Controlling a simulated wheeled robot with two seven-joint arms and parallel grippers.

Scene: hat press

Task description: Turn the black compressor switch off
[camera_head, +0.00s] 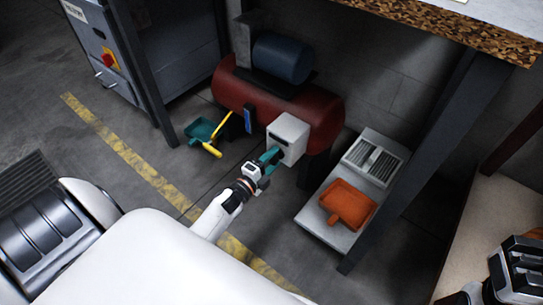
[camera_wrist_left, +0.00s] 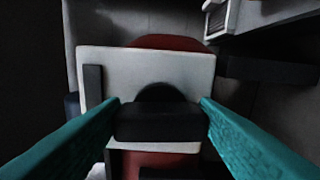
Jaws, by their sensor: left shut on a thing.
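The black compressor switch (camera_wrist_left: 160,120) is a dark knob on the front of a pale box (camera_wrist_left: 190,68), centred in the left wrist view. In the head view the pale box (camera_head: 289,136) is fixed to the front of the red compressor tank (camera_head: 235,92). My left gripper (camera_head: 273,156) reaches the box front; its teal fingers, also in the left wrist view (camera_wrist_left: 160,103), are closed on both sides of the switch. In the head view the fingers mostly hide the switch.
A blue motor (camera_head: 283,57) sits on top of the tank. A green dustpan (camera_head: 202,132) and a yellow-handled tool (camera_head: 221,128) lie at left.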

